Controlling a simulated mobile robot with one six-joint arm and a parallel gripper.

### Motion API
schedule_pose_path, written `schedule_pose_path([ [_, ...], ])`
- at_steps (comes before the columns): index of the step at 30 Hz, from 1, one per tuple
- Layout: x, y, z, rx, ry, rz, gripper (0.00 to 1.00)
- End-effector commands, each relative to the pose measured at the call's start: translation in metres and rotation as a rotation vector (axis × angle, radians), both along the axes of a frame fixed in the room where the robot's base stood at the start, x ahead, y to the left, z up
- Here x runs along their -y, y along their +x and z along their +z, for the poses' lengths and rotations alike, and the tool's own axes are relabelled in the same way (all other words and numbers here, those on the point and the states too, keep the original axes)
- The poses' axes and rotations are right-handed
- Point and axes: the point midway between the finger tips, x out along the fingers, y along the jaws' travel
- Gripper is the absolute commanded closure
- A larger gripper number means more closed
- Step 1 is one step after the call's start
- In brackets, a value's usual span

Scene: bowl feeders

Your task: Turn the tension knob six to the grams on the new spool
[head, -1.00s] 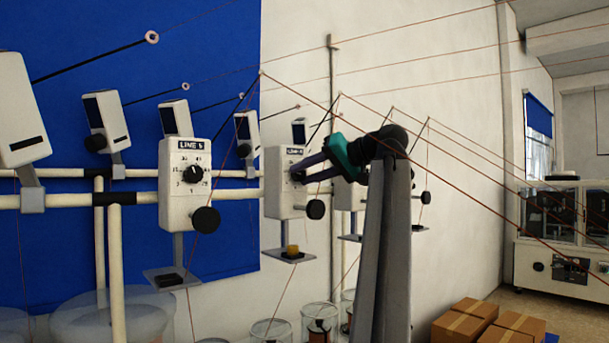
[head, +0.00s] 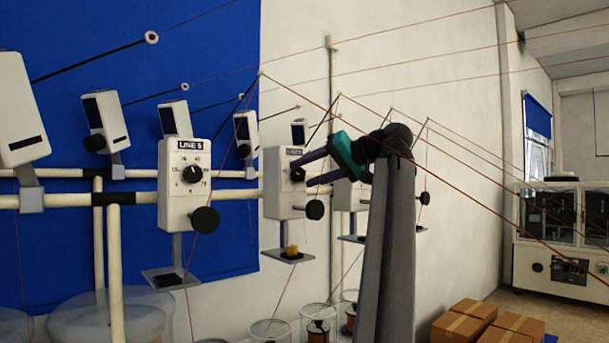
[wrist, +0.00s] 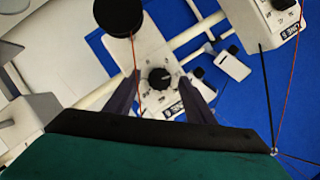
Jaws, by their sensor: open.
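The line 6 tension box (head: 274,205) is white, its label small and blurred in the head view. Its black knob (head: 297,174) is partly beside my fingers. In the wrist view the round black knob (wrist: 159,78) sits on a white dial face with printed figures too small to read. My gripper (wrist: 163,80) is open, one dark finger on each side of the knob, with gaps visible. It also shows in the head view (head: 304,174). A small yellow piece (head: 292,249) sits on the plate below the box; the grams on the spool cannot be read.
The LINE 5 box (head: 172,210), with its own knob, stands to the left. A larger black round knob (head: 315,210) juts from the line 6 box below the dial. Thin red wires cross near my arm. Cardboard boxes (head: 460,322) lie on the floor at right.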

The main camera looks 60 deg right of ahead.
Motion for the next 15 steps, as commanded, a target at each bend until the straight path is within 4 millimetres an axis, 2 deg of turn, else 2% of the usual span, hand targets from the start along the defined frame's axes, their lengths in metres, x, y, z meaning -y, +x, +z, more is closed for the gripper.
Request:
schedule_pose_path([
  [15,-0.003,-0.070,0.021,0.002,-0.001,-0.003,0.51],
])
